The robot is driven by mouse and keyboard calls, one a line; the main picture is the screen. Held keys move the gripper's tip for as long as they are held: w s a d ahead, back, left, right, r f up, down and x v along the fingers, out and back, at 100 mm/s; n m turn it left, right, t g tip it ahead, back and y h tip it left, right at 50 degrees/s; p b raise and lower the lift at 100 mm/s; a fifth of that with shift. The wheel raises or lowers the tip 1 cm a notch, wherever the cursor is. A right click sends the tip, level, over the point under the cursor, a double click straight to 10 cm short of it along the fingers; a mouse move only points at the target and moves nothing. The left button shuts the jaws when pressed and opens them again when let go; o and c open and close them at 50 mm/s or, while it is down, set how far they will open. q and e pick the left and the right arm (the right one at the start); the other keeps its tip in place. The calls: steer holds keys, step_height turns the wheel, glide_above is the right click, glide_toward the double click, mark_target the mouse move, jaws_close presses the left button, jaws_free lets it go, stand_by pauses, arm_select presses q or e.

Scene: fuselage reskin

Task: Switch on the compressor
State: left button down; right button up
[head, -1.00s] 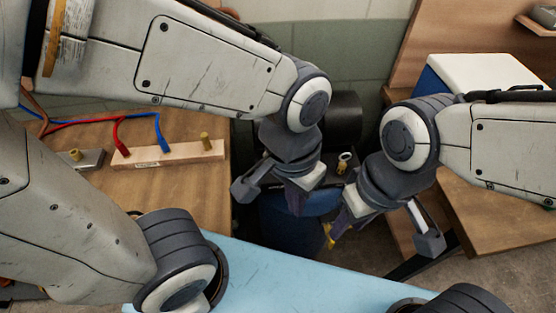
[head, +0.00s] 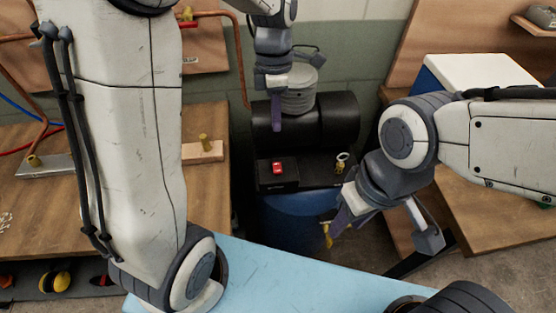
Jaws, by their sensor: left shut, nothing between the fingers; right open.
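The compressor stands on the floor between the benches, with a black motor body (head: 335,122), a grey ribbed cylinder (head: 297,100) and a blue tank (head: 290,222) below. A small red switch (head: 278,167) sits on a black box on its front. I cannot tell its on or off position. My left gripper (head: 277,127) is shut and empty, pointing down in front of the motor body, above the red switch and apart from it. My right gripper (head: 345,221) is open, to the right of the tank, pointing down and left; its fingertips are partly hard to make out.
A gauge or ring fitting (head: 341,162) is right of the switch. A yellow part (head: 328,236) shows beside the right fingers. Wooden benches stand left (head: 150,215) and right (head: 490,215). A light blue surface (head: 290,285) lies in front. A white-lidded blue box (head: 480,75) is on the right.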

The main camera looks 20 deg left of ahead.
mark_target(278, 171)
arm_select(q)
steer(key=shift+f, duration=0.1)
steer(key=f, duration=0.4)
steer(key=s+f, duration=0.1)
steer(key=f, duration=0.8)
steer(key=shift+s+d+f+p, duration=0.3)
steer(key=shift+s+d+f, duration=0.05)
steer(key=shift+f, duration=0.05)
